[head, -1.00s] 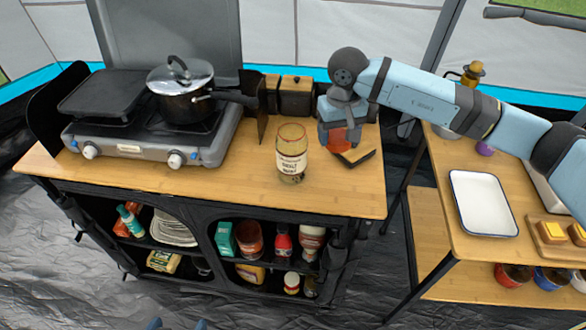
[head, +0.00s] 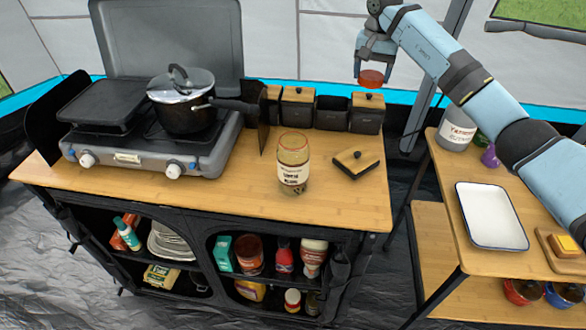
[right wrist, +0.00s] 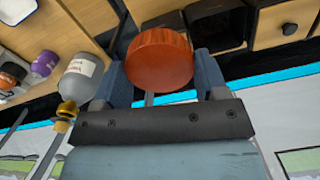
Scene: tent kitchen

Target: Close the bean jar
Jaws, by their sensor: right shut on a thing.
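The bean jar (head: 293,178) is a clear glass jar with a white label. It stands upright on the wooden counter, right of the stove, and its top is open. My right gripper (head: 375,58) is shut on an orange-red round lid (head: 370,78), high above the back right of the counter and well away from the jar. In the right wrist view the lid (right wrist: 159,60) sits between the two fingers. The jar is not visible in the right wrist view. My left gripper is out of view.
Several dark canisters (head: 298,107) line the back edge. A stove (head: 150,140) with a pot (head: 183,103) stands left. Bare counter (head: 235,178) lies around the jar.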

